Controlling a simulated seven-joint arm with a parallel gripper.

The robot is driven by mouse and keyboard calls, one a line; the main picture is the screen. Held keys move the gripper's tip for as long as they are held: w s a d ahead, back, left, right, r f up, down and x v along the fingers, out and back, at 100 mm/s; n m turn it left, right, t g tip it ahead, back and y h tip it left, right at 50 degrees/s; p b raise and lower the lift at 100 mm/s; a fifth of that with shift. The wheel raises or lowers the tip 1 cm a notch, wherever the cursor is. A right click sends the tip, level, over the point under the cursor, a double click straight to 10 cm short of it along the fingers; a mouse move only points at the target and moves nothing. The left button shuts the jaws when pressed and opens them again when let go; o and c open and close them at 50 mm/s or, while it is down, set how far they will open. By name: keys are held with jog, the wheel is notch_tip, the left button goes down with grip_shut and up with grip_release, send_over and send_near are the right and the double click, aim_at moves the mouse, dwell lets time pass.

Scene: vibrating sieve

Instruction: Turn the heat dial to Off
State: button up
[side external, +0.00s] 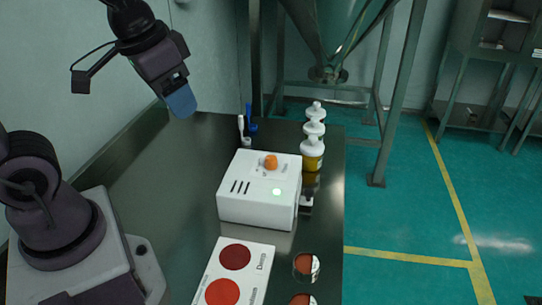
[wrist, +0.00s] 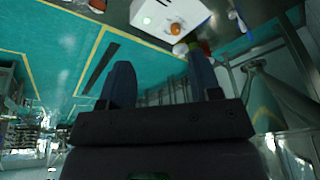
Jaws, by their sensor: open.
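The heat dial is an orange knob (side external: 271,161) on top of a white box-shaped device (side external: 258,205) with dark slots and a small green light. The knob (wrist: 176,29) and the device (wrist: 160,14) also show at the top of the wrist view. The dial's pointer setting and any Off mark are too small to read. My gripper (side external: 182,103) is raised above the table, left of and well above the device, touching nothing. In the wrist view its two dark fingers (wrist: 158,80) are apart with nothing between them.
Several white-capped bottles (side external: 313,153) stand right behind the device. A white and a blue tool (side external: 251,122) stand behind it. A white card with red circles (side external: 249,258) and small round dishes (side external: 306,266) lie in front. The dark table (side external: 170,185) is clear left of the device.

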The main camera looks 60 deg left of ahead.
jog(key=w+a+f+m+g, duration=0.2)
jog(key=w+f+g, duration=0.15)
jog(key=w, duration=0.35)
jog(key=m, duration=0.9)
send_over(271, 158)
notch_tip(271, 158, down, 7)
jog(key=shift+h, duration=0.3)
notch_tip(271, 158, down, 13)
jog(key=shift+r, duration=0.1)
jog(key=c, duration=0.9)
